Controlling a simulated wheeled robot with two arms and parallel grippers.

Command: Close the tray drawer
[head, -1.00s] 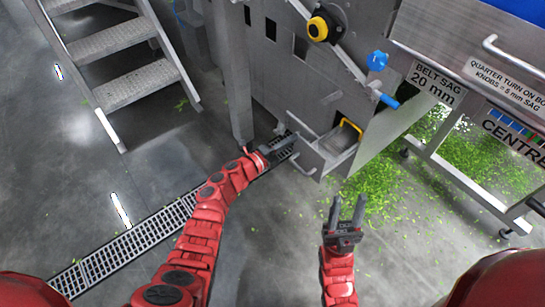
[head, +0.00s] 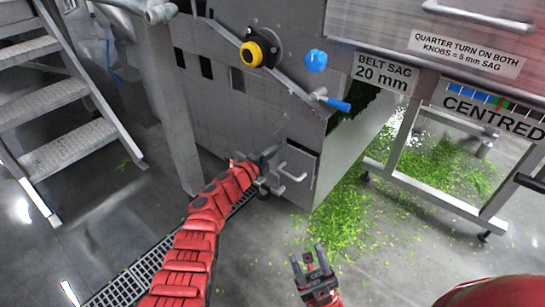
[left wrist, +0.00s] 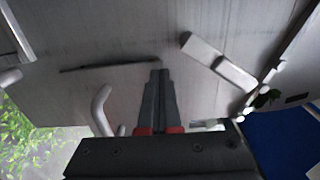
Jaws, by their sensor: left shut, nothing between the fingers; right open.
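My left gripper (head: 270,154) is shut and empty, at the left part of the drawer front. In the left wrist view its closed fingers (left wrist: 158,76) point at the grey metal; I cannot tell whether they touch it. My right gripper (head: 308,260) is open and empty, low over the floor.
Metal steps (head: 60,110) stand at the left. A floor grate (head: 150,265) runs beneath my left arm. Green scraps (head: 350,220) cover the floor right of the drawer. A yellow-ringed knob (head: 252,53) and a blue-handled lever (head: 335,103) stick out above the drawer.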

